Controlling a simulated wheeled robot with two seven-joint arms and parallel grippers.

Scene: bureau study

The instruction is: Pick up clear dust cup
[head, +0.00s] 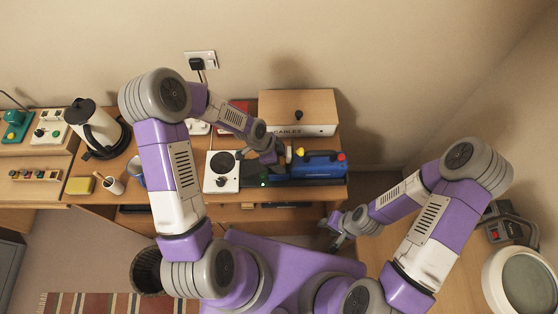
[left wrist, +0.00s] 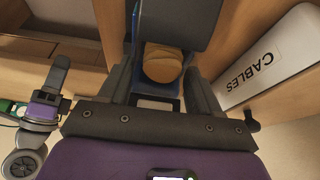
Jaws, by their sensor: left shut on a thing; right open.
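The blue hand vacuum (head: 318,165) lies on the desk, with a red button at its right end and a yellow part on top. My left gripper (head: 277,162) is at its left end. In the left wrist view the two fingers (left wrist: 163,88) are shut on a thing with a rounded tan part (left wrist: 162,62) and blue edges. This seems to be the clear dust cup, but its clear walls are hard to make out. I cannot tell whether it is apart from the vacuum. My right gripper (head: 338,235) is open and empty in front of the desk's right end.
A box marked CABLES (head: 297,130) stands behind the vacuum; it also shows in the left wrist view (left wrist: 262,62). A white hot plate (head: 222,184) is just left of my left gripper. A pale jug (head: 90,115), a yellow sponge (head: 80,186) and a cup (head: 114,186) stand farther left.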

